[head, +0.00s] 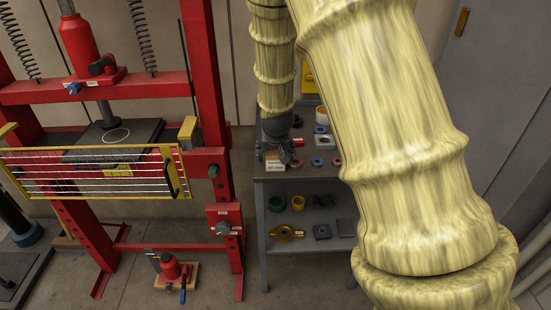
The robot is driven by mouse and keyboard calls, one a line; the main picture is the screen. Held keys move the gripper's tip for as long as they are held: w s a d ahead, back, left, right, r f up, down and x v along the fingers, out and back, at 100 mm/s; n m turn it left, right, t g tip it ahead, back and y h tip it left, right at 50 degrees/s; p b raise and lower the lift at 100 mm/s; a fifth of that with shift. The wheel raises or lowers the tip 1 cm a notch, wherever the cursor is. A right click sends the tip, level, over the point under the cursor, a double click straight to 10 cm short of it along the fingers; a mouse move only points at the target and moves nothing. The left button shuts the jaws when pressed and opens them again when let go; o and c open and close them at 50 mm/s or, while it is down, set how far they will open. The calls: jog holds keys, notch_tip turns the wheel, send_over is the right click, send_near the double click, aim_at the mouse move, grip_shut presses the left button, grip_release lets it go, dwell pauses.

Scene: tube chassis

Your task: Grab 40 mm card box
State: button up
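A small tan card box (275,167) with a printed label stands near the front left corner of the grey shelf unit's top. The print is too small to read with certainty. My gripper (276,156) is at the box, pointing down, with its dark fingers spread to either side. At this size I cannot tell whether the fingers touch the box or stand apart from it. My gripper partly hides the back of the box.
Several rings and small boxes, including a red ring (337,162), lie right of the box on the shelf top (310,175). A red press frame (217,190) stands close on the left. My arm hides the shelf's right side.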

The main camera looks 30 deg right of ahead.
jog(key=c, duration=0.9)
